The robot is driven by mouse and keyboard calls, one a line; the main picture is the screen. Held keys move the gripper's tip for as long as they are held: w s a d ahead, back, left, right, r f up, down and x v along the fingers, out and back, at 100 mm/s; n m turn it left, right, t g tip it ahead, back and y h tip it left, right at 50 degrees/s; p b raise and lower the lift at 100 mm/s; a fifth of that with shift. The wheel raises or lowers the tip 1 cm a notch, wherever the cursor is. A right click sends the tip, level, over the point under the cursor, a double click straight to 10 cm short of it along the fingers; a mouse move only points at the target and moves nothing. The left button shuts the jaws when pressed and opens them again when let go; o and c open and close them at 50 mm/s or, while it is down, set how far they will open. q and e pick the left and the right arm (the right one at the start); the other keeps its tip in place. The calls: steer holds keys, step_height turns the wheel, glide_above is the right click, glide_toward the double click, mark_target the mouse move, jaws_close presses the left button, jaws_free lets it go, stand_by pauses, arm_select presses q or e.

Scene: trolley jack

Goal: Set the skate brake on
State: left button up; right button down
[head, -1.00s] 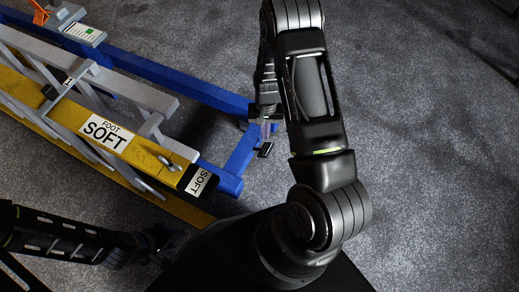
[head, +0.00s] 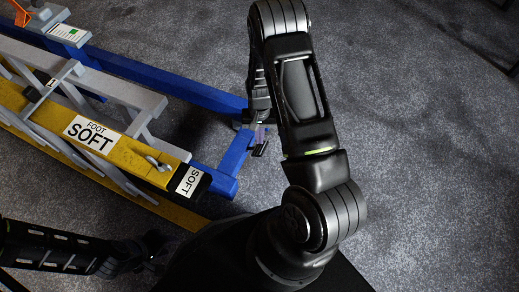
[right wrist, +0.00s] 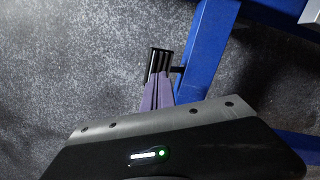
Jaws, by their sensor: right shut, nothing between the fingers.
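The skate is a blue steel frame (head: 232,165) at the left of the head view, and its near end also shows in the right wrist view (right wrist: 207,45). A small black ribbed pedal (right wrist: 160,62), apparently the brake, sticks out from the blue bar on a short dark rod. It shows in the head view (head: 260,150) too. My right gripper (right wrist: 157,84) is shut and empty, its purple fingertips at the pedal's near end; I cannot tell whether they touch. My left gripper (head: 155,250) is low at the left, dark and too unclear to read.
A yellow ladder-like beam (head: 120,150) labelled "FOOT SOFT" and grey ladder rails (head: 130,90) lie over the blue frame. A green-and-white label (head: 68,33) sits further back. Grey carpet (head: 430,130) to the right is clear.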

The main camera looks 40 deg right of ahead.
mark_target(259, 146)
steer(key=shift+s+a+f+b, duration=0.1)
steer(key=shift+f+b, duration=0.45)
steer(key=shift+f, duration=0.55)
step_height(259, 146, down, 4)
steer(key=b, duration=0.3)
steer(key=shift+f, duration=0.25)
steer(key=shift+r, duration=0.1)
steer(key=shift+w+d+r+b, duration=0.2)
steer(key=shift+w+d+b, duration=0.15)
steer(key=shift+w, duration=0.2)
steer(key=shift+w+d+r+b, duration=0.15)
steer(key=shift+w+d+b, duration=0.05)
steer(key=shift+w+d, duration=0.3)
steer(key=shift+w+r, duration=0.15)
